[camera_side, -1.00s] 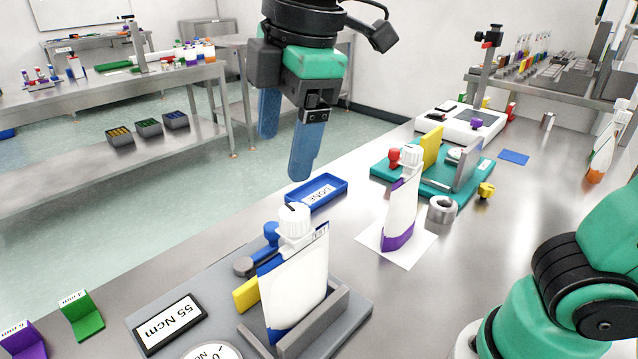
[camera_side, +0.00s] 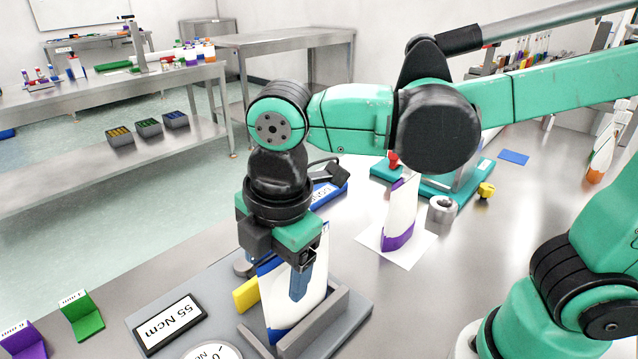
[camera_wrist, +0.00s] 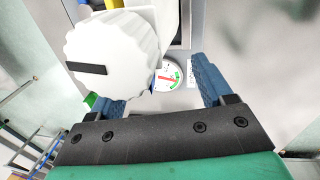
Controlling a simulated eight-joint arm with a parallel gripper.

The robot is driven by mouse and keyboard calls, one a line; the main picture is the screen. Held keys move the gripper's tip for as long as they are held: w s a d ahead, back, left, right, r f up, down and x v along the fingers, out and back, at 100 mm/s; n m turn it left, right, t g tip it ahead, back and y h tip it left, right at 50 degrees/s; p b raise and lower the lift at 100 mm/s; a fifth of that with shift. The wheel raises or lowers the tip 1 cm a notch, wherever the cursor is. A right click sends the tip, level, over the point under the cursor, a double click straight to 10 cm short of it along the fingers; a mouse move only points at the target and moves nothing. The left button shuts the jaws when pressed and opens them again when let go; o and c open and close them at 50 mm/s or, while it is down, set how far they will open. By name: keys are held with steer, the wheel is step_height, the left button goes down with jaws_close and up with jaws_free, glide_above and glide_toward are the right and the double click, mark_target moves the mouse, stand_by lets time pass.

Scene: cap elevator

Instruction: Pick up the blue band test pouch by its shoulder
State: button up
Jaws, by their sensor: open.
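The blue band test pouch (camera_side: 282,312) stands upright in a grey holder, white with a blue edge and blue bottom band. Its top and cap are hidden behind my gripper in the side view. My gripper (camera_side: 285,285) is over the pouch's upper part, with one blue finger in front of its face. In the wrist view the ribbed white cap (camera_wrist: 112,52) with a black mark is large and close, at the upper left. My gripper's two blue fingers (camera_wrist: 160,92) are spread apart there. I cannot tell whether they touch the pouch.
The grey fixture (camera_side: 340,322) has a low wall beside the pouch, a yellow block (camera_side: 246,294) and a "55 Ncm" sign (camera_side: 168,323). A dial (camera_wrist: 168,76) shows below. A purple-band pouch (camera_side: 400,215) stands on a white sheet behind. A blue tray (camera_side: 328,192) lies beyond.

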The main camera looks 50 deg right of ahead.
mark_target(275, 274)
steer(key=shift+w+f, duration=0.15)
steer(key=shift+f, duration=0.75)
steer(key=shift+w+f, duration=0.1)
steer(key=shift+f, duration=0.75)
jaws_close()
